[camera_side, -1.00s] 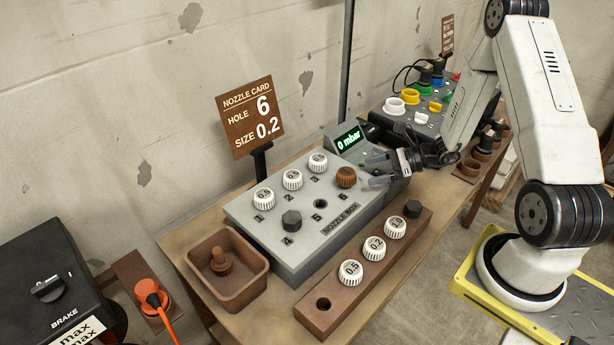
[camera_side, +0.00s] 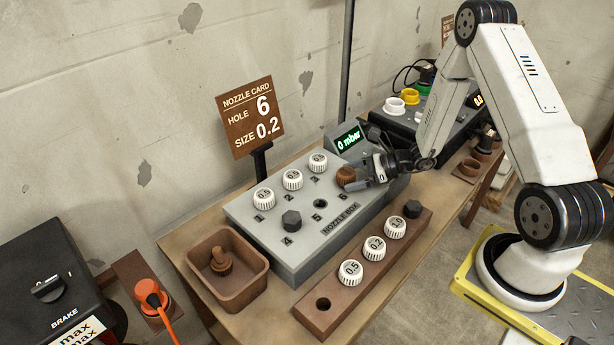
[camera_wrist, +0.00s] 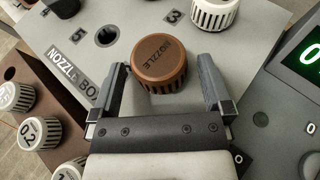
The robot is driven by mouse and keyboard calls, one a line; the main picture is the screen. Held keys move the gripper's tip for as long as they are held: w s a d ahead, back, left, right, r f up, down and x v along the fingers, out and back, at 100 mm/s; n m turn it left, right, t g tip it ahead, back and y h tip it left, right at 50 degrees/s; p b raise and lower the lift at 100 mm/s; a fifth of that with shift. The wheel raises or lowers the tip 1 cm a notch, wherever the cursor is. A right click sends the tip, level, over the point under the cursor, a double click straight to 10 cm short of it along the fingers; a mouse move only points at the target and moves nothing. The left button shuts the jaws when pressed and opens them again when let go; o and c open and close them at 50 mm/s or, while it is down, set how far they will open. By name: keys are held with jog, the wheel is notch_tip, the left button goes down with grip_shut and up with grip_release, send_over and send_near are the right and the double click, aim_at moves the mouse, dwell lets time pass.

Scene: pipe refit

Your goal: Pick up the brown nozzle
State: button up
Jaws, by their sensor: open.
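The brown nozzle (camera_side: 346,175) sits upright in hole 6 of the grey nozzle box (camera_side: 262,229). In the wrist view its brown cap (camera_wrist: 159,60) lies between the two fingers of my gripper (camera_wrist: 168,82). The fingers are spread, with a gap to the cap on each side. In the side view my gripper (camera_side: 361,176) is at the nozzle's right side, level with it and pointing left. The nozzle card (camera_side: 250,118) reads hole 6, size 0.2.
White nozzles (camera_side: 292,180) stand in holes 1 to 3, a dark plug (camera_side: 291,221) at hole 4; hole 5 (camera_side: 320,203) is empty. A brown rack (camera_side: 325,320) holds white nozzles in front. A brown tray (camera_side: 251,292) holds another brown piece (camera_side: 221,261). A display (camera_side: 348,138) stands behind.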

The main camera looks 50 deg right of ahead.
jog(key=shift+x, duration=0.9)
jog(key=c, duration=1.2)
